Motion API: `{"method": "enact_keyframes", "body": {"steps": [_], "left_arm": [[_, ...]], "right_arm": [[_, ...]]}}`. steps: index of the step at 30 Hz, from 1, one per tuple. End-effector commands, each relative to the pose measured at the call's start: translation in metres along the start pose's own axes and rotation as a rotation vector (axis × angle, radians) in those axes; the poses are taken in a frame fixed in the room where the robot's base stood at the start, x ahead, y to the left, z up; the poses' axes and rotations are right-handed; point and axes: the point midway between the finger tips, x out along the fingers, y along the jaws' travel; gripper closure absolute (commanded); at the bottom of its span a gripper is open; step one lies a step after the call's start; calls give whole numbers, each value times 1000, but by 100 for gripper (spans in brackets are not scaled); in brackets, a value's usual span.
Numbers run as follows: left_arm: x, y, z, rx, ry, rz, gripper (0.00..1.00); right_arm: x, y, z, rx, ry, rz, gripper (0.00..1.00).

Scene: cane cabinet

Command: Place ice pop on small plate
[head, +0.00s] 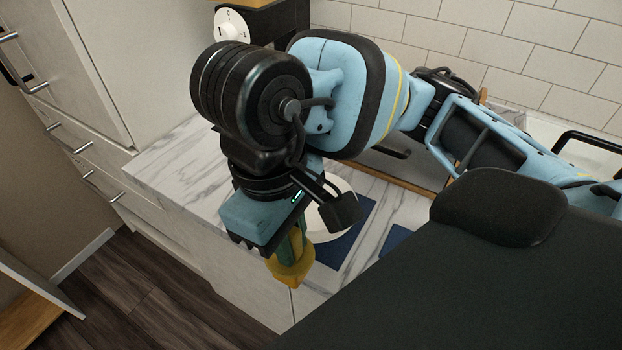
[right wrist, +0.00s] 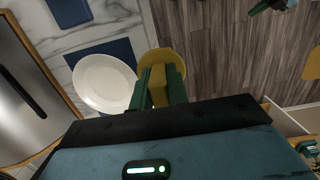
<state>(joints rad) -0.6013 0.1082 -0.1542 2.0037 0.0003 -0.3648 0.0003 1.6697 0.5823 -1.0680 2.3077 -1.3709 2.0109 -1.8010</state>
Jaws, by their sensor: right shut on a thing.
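My right gripper (head: 291,245) is shut on the yellow ice pop (head: 291,271), with its green fingers on either side of it. The ice pop has a wider end beyond the fingertips. In the right wrist view the ice pop (right wrist: 176,58) shows between and past the fingers (right wrist: 159,88). The small white plate (head: 322,228) is partly hidden behind my right gripper in the head view. In the right wrist view the round, empty plate (right wrist: 105,82) lies just left of the fingers. The ice pop appears beside the plate, toward the counter's front edge.
Another blue mat (head: 396,238) lies to the right. A black appliance with a white dial (head: 231,26) stands at the back. The wooden floor (head: 150,290) lies below the counter's front edge.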

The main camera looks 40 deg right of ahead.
Motion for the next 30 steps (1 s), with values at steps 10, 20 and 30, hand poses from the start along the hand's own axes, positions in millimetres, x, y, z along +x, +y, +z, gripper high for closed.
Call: {"method": "enact_keyframes", "body": {"steps": [10, 20, 30], "left_arm": [[-4, -1, 0, 4, -4, -1, 100], [-4, -2, -9, 6, 13, -3, 100], [-4, -2, -10, 6, 16, -3, 100]], "right_arm": [[3, 67, -23, 13, -1, -1, 100], [7, 128, -44, 7, 0, -1, 100], [8, 140, -50, 5, 0, -1, 100]]}}
